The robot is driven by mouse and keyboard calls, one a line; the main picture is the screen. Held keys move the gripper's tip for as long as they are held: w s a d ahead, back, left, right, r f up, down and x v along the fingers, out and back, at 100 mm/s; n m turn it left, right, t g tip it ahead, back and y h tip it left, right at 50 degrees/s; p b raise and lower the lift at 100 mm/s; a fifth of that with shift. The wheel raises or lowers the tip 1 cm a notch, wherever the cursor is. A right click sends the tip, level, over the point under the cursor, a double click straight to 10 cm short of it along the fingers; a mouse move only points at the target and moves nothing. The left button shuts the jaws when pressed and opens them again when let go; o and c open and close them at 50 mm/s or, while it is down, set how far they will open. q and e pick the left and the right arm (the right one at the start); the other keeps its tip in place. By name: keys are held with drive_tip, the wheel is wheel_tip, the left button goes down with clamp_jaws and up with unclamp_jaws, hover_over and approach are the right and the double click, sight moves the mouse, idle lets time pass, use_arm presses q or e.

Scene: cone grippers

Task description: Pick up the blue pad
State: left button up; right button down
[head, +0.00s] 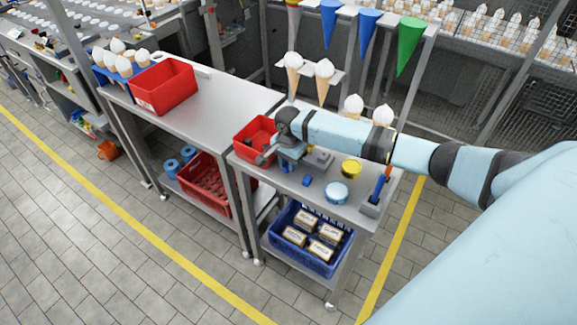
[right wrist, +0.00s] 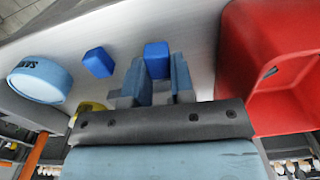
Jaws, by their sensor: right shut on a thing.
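My right gripper (head: 278,161) is over the small metal cart beside the red bin, pointing down. In the right wrist view its fingers (right wrist: 157,84) are closed on a blue pad (right wrist: 157,58), a small block that sticks out past the fingertips. In the head view the arm and fingers largely hide this pad. A second blue pad (right wrist: 98,62) lies loose on the cart top, apart from the gripper; it also shows in the head view (head: 307,181). My left gripper is not in view.
The red bin (head: 246,144) stands close to the gripper. A light blue round tin (head: 337,194), a yellow round item (head: 351,168) and a grey holder (head: 371,208) stand on the cart. A blue crate (head: 318,264) of boxes is below. A larger red bin (head: 163,89) stands on the long table.

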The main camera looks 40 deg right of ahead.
wheel_tip(320, 180, up, 23)
drive_tip(key=p, duration=0.6)
drive_tip(key=shift+r, duration=0.15)
idle(0.9)
idle(0.4)
